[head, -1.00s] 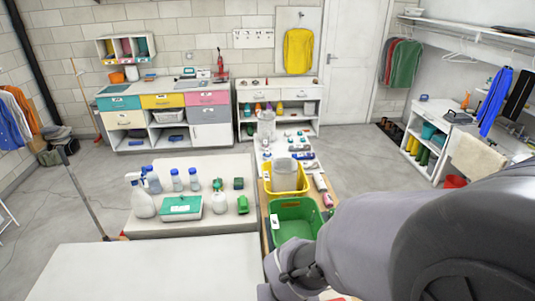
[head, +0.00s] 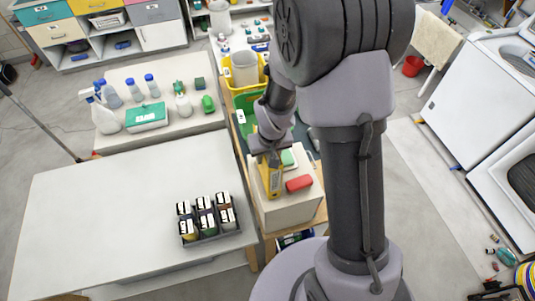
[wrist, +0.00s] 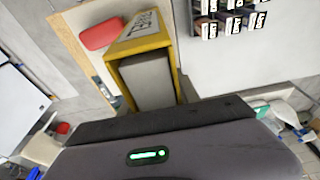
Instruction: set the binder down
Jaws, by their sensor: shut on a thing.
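The binder (head: 271,176) is yellow and shows below my gripper (head: 267,152) in the head view, upright over the pale box-like top. In the wrist view the binder (wrist: 142,50) shows a yellow edge around a grey inside and a white label with dark letters. My gripper is shut on the binder; its fingertips are mostly hidden in both views. I cannot tell whether the binder's lower edge touches the surface below.
The pale top (head: 290,212) also bears a red item (head: 299,184) and a green item (head: 289,159) close to the binder. A white table (head: 110,215) at left holds a rack of labelled jars (head: 208,220); its left part is clear. A yellow bin (head: 238,98) stands behind.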

